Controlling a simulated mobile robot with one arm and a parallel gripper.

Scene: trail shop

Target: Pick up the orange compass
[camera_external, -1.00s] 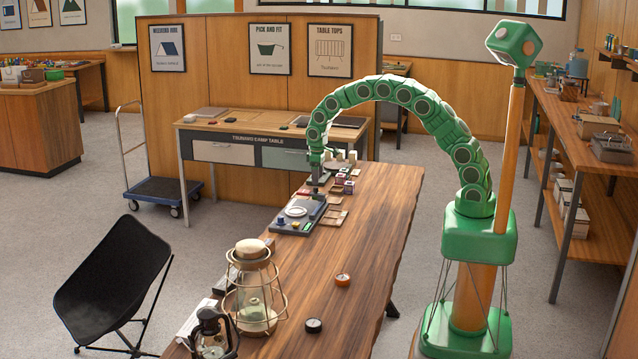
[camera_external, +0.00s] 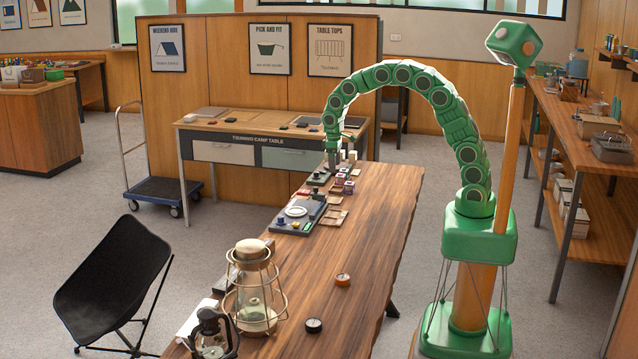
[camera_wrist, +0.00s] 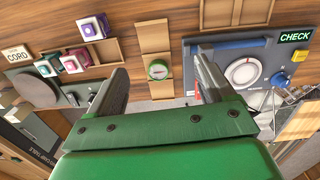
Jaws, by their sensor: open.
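The orange compass (camera_external: 343,280) is a small round piece with a pale face, lying on the near half of the long wooden table (camera_external: 372,230) in the external view. I do not see it in the wrist view. My gripper (camera_external: 332,172) is above the far end of this table, well away from the compass. In the wrist view my gripper (camera_wrist: 158,66) has its two fingers apart. A small green round thing (camera_wrist: 157,70) on a wooden plate shows between them, not held.
A grey tray (camera_external: 291,222) and small boxes (camera_external: 348,187) sit at the far end. The right middle of the tabletop is clear.

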